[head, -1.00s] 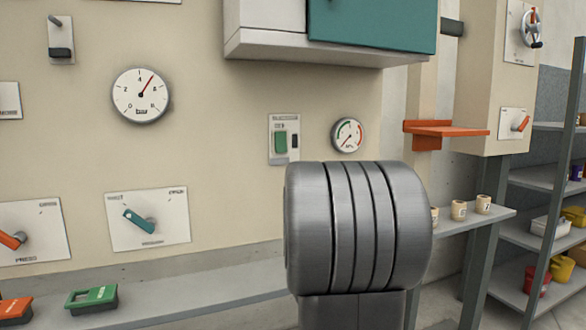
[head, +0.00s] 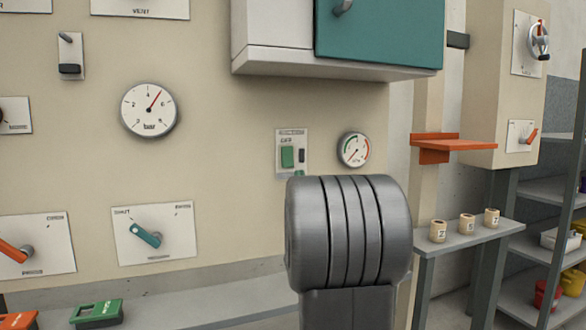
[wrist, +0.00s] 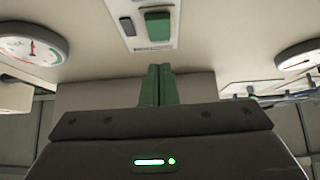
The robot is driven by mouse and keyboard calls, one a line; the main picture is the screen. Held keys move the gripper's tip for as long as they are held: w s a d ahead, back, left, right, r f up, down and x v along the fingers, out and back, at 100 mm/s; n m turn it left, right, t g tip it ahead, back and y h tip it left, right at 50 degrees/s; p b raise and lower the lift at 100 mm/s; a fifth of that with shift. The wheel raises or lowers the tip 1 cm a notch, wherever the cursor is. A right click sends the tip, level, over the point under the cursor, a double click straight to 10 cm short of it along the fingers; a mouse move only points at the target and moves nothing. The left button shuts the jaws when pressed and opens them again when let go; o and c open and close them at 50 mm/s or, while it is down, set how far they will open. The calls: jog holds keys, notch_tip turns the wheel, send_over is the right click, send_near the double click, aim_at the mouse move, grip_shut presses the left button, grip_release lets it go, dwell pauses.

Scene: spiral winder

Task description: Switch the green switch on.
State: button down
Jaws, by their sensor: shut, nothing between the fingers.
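The green switch (head: 287,157) is a green rocker on a small pale plate on the beige wall panel, with an "OFF" label above it and a small dark piece beside it. In the wrist view the green switch (wrist: 158,25) is at the top centre. My gripper (wrist: 159,70) shows there as two green fingers pressed together, empty, with their tips just below the switch plate in the picture. A gap seems to remain between tips and switch. In the head view my grey arm hides nearly all of the gripper.
A round gauge (head: 354,149) is right of the switch, and a teal-doored cabinet (head: 380,35) juts out above. An orange shelf (head: 453,143) and a ledge with several small cups (head: 467,223) lie farther right. A teal-handled selector (head: 145,236) is lower left.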

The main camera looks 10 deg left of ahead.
aim_at(289, 163)
jog(key=w+a, duration=0.1)
jog(key=w+a+r, duration=0.1)
jog(key=w, duration=0.1)
jog(key=w+a+p, duration=0.1)
jog(key=shift+w+r, duration=0.15)
jog(key=shift+w+a, duration=0.2)
jog(key=shift+w, duration=0.2)
jog(key=shift+w+a+f+b, duration=0.25)
jog(key=shift+f+b, duration=0.2)
jog(key=shift+b, duration=0.55)
jog(key=shift+r+p, duration=0.25)
jog(key=shift+p, duration=0.05)
jog(key=shift+s+d+f, duration=0.1)
